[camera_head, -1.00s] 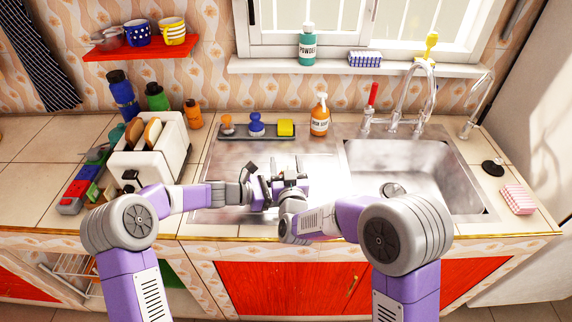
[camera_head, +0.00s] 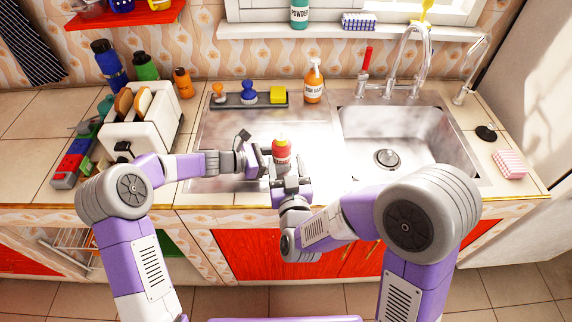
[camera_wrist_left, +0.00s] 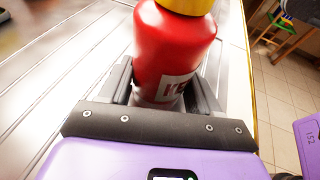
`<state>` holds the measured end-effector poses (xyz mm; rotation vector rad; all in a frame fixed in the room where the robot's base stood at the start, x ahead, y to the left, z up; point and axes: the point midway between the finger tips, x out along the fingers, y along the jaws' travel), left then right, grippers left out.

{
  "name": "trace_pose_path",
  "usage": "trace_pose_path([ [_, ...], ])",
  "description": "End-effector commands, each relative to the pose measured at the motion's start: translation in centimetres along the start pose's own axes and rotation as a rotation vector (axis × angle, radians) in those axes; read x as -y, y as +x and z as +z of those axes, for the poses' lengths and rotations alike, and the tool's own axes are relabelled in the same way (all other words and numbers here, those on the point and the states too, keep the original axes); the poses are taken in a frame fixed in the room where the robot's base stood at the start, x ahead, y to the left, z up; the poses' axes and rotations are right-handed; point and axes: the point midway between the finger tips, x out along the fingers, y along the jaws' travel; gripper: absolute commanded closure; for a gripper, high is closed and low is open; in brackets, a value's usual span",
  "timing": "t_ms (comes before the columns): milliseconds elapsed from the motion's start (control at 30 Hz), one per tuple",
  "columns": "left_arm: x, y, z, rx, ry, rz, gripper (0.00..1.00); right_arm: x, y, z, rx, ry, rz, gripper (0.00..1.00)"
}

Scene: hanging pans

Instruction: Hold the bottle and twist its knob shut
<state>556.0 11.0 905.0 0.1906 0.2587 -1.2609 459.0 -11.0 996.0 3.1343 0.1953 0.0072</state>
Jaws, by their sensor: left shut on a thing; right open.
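The red bottle (camera_head: 281,152) stands upright on the steel drainboard in the head view, with a pale label on its side. The left wrist view shows the red body (camera_wrist_left: 172,45) and the yellow knob (camera_wrist_left: 188,4) on top, cut off by the frame edge. My left gripper (camera_head: 266,160) comes from the left and is shut on the bottle's lower body. My right gripper (camera_head: 290,182) is open and empty, just in front of and below the bottle in the picture. Whether the knob is fully turned cannot be told.
The sink basin (camera_head: 420,150) lies to the right, with a faucet (camera_head: 405,60) behind it. A soap bottle (camera_head: 313,88) and a dark tray (camera_head: 235,104) with brushes and a yellow sponge stand behind. A toaster (camera_head: 145,125) is at left. The drainboard around the bottle is mostly clear.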

Motion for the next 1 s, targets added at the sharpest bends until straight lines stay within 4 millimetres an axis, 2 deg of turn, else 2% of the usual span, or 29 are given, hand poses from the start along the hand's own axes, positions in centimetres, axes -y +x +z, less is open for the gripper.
trace_pose_path([
  [300,0.0,0.0,0.0,-0.001,0.0,0.001,0.69,0.0,0.0,0.0,0.0,0.0,0.0,0.37],
  [333,0.0,0.0,0.0,-0.001,0.0,0.001,0.36,0.0,0.0,0.0,0.0,0.0,0.0,0.37],
  [500,0.0,0.0,0.0,0.0,0.0,0.001,0.1,0.0,0.0,0.0,0.0,0.0,0.0,0.37],
  [533,0.0,0.0,0.0,0.0,0.0,0.001,0.08,0.0,0.0,0.0,0.0,0.0,0.0,0.37],
  [833,-0.1,-0.2,0.0,0.0,0.0,0.001,0.08,0.0,0.0,0.0,0.0,0.0,0.001,0.37],
  [1000,-0.1,-2.2,0.0,-0.001,0.001,0.004,0.08,0.0,0.0,0.0,0.0,0.0,0.0,0.37],
])
